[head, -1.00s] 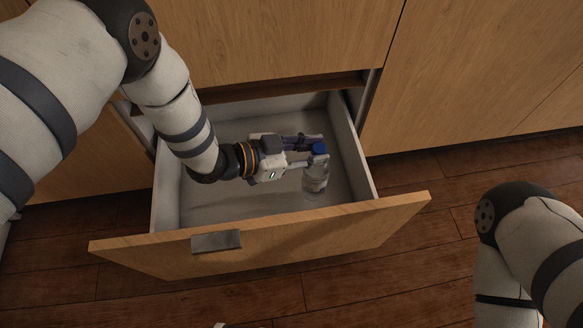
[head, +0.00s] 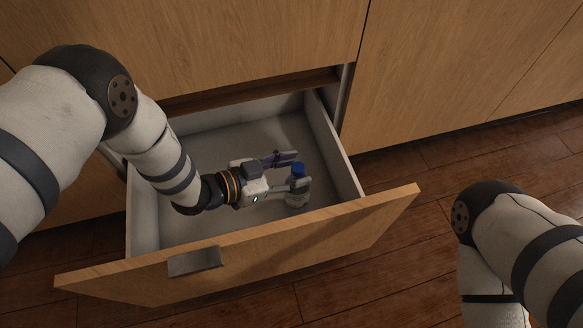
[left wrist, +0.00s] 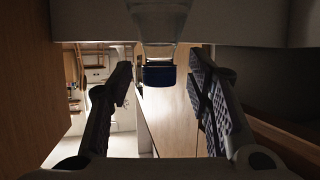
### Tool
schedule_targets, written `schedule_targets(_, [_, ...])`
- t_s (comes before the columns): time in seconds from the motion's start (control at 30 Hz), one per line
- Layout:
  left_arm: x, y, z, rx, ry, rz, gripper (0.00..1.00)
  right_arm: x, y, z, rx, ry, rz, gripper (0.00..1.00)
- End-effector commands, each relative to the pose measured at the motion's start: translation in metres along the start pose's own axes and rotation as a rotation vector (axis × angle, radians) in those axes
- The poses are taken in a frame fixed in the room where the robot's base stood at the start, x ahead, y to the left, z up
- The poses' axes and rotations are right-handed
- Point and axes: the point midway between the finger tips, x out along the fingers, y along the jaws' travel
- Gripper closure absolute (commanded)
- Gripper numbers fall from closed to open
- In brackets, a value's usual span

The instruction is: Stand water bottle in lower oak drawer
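The water bottle (head: 297,199), clear with a blue cap, stands upright inside the pulled-out lower oak drawer (head: 240,251), near its front right part. My left gripper (head: 292,173) reaches into the drawer with its fingers spread apart, one behind the bottle and one at its near side. In the left wrist view, both fingers are clear of the bottle (left wrist: 160,28), and its blue cap (left wrist: 159,75) lies between and beyond the fingertips.
The drawer's grey floor (head: 240,146) is otherwise empty. Its right wall (head: 335,150) and oak front with a metal handle (head: 194,261) surround the gripper. Closed oak fronts (head: 440,70) stand behind. Dark wood floor lies to the right.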

Motion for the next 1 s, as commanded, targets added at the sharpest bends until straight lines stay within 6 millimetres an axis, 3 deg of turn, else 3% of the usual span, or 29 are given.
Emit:
schedule_targets(0.23, [-0.005,0.0,-0.005,0.001,0.0,-0.001,0.55,-0.003,0.0,0.001,0.001,0.007,0.0,0.6])
schedule_targets(0.5, [-0.076,-0.001,-0.008,0.001,0.0,-0.004,0.55,-0.023,0.001,0.01,0.004,0.042,-0.001,0.6])
schedule_targets(0.7, [-0.113,0.0,-0.005,0.0,0.0,-0.001,0.55,-0.03,0.002,0.013,0.006,0.054,-0.001,0.6])
schedule_targets(1.0, [-0.122,0.0,-0.003,0.0,0.0,0.0,0.55,-0.031,0.002,0.013,0.006,0.055,0.0,0.6])
